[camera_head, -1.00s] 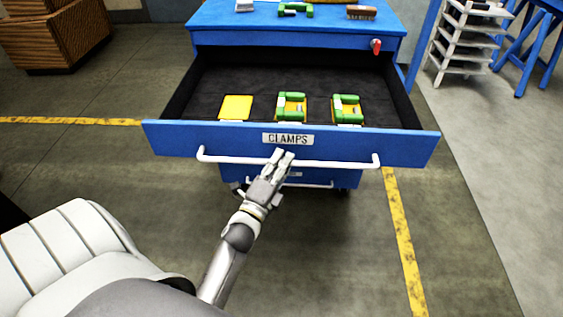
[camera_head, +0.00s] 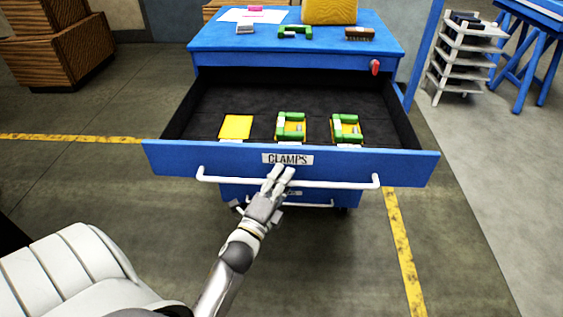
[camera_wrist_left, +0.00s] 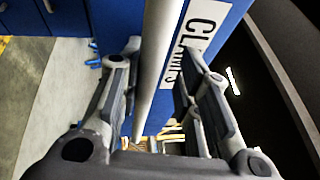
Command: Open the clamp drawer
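The blue clamp drawer (camera_head: 210,160), labelled CLAMPS (camera_head: 287,159), stands pulled well out of the blue cabinet (camera_head: 290,60). Its black-lined inside shows two green-and-yellow clamps (camera_head: 291,128) (camera_head: 347,130) and an empty yellow pad (camera_head: 236,127). A white bar handle (camera_head: 330,184) runs across its front. My left gripper (camera_head: 278,172) is at the handle, below the label. In the left wrist view its fingers (camera_wrist_left: 155,85) stand apart on either side of the handle bar (camera_wrist_left: 158,60), with gaps beside the bar. My right gripper is out of view.
Another green clamp (camera_head: 295,32), a brush (camera_head: 359,34) and a yellow block (camera_head: 329,11) are on the cabinet top. A white shelf rack (camera_head: 460,65) stands to the right, wooden crates (camera_head: 55,40) to the left. The floor around the drawer is clear.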

